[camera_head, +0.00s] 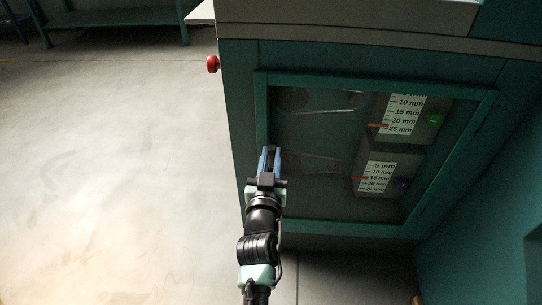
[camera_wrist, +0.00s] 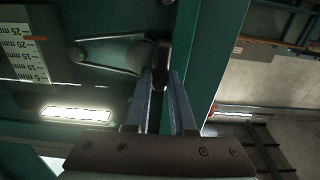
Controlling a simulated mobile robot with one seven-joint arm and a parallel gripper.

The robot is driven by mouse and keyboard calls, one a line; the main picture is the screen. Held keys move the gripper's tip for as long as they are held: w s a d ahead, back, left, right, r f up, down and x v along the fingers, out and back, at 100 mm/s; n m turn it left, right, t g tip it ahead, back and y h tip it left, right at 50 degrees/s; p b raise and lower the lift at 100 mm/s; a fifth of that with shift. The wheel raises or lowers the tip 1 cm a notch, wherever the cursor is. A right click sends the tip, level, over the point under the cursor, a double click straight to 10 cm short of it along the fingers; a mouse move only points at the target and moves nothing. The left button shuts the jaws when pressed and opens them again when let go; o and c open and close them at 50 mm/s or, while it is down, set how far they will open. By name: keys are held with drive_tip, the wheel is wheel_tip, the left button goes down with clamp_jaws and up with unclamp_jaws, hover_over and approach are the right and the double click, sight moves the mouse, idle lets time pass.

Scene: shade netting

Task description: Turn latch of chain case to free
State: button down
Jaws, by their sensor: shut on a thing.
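The chain case (camera_head: 258,110) is a dark green cabinet front with a framed see-through window (camera_head: 325,125). Its latch (camera_wrist: 161,52) is a small black piece by the window frame's edge in the wrist view. My gripper (camera_head: 270,152) reaches up to the left side of the frame. In the wrist view, my gripper's blue-grey fingers (camera_wrist: 161,78) are closed on the latch, one on each side. The latch's lower part is hidden between the fingers, and in the head view my gripper hides it.
Behind the window are looped chains (camera_head: 322,160) and two white millimetre scales (camera_head: 402,115). A red button (camera_head: 212,64) sticks out at the cabinet's upper left corner. Open floor (camera_head: 110,170) lies to the left. A green bench (camera_head: 120,17) stands at the far back.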

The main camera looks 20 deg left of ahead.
drive_tip(key=shift+n, duration=0.4)
drive_tip(key=n, duration=0.5)
drive_tip(key=a+f+n, duration=0.1)
drive_tip(key=n, duration=1.1)
drive_tip(key=shift+s+a+f, duration=0.2)
drive_tip(key=shift+f, duration=0.05)
idle(0.3)
drive_tip(key=c, duration=0.8)
unclamp_jaws()
drive_tip(key=shift+o, duration=0.2)
